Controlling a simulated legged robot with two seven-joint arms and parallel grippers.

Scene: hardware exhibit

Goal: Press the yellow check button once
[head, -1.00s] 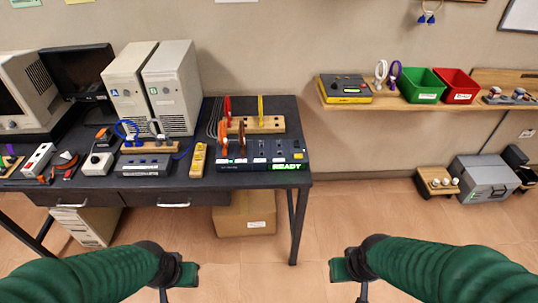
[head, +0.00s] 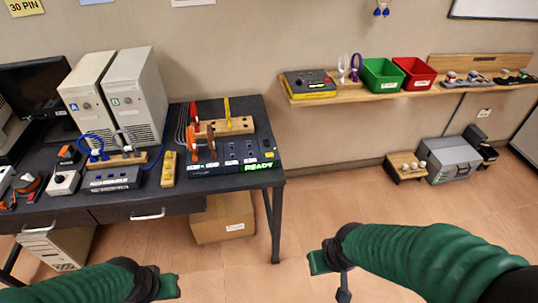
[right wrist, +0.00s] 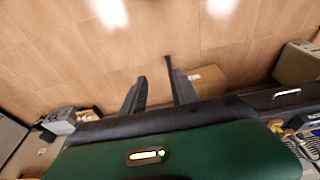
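A small yellow button (head: 269,155) sits at the right end of a dark control panel (head: 215,172) on the dark table. The panel carries several switches, orange and red handled parts, and a green READY display (head: 258,166). My left gripper (head: 167,287) is at the bottom edge of the head view, in front of the table, with its fingers mostly cut off. My right gripper (head: 332,272) is over the floor, right of the table and well apart from the panel. In the right wrist view its two fingers (right wrist: 155,75) stand apart with nothing between them.
The dark table (head: 262,118) also bears two computer towers (head: 135,95), a yellow block (head: 168,170) and a grey box (head: 110,180). A wall shelf (head: 300,100) with green and red bins is at the right. A cardboard box (head: 222,220) stands under the table. The floor in front is clear.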

